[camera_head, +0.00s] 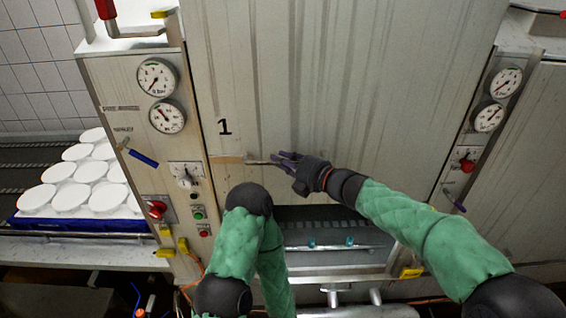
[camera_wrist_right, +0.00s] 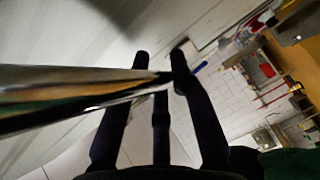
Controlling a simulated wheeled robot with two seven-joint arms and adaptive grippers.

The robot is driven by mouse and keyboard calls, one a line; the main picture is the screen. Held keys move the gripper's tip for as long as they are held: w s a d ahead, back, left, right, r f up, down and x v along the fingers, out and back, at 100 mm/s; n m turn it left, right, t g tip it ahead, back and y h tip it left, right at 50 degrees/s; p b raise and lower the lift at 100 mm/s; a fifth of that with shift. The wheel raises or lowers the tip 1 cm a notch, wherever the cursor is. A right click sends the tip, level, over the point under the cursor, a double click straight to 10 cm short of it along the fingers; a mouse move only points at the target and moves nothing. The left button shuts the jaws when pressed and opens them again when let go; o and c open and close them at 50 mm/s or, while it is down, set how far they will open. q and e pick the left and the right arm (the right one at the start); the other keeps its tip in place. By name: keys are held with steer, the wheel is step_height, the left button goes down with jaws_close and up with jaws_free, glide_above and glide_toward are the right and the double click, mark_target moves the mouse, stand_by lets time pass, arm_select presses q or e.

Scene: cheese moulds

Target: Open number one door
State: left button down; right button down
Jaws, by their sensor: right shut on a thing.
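The number one door (camera_head: 330,90) is a tall, pale metal panel marked with a black "1" (camera_head: 225,126). Its horizontal metal handle (camera_head: 235,160) is low on the panel, below the number. My right gripper (camera_head: 278,160) is at the right end of the handle, its dark fingers closed around the bar. In the right wrist view the shiny handle (camera_wrist_right: 60,92) runs in from the left to the fingers (camera_wrist_right: 160,68). Below the door's lower edge is a dark opening (camera_head: 325,228). My left arm shows folded at the bottom, but its gripper is out of sight.
A control panel with gauges (camera_head: 157,78) and a red knob (camera_head: 157,208) stands left of the door. Another gauge panel (camera_head: 490,115) stands right. White round moulds (camera_head: 75,197) fill a blue tray (camera_head: 55,224) on the left conveyor. A pipe (camera_head: 360,312) runs low in front.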

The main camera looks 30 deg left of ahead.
steer(key=shift+w+r, duration=0.1)
steer(key=shift+r, duration=0.6)
steer(key=c, duration=1.3)
jaws_free()
steer(key=shift+f, duration=0.1)
steer(key=shift+d, duration=0.15)
steer(key=v, duration=1.1)
steer(key=shift+s+d, duration=0.2)
steer(key=shift+d, duration=0.2)
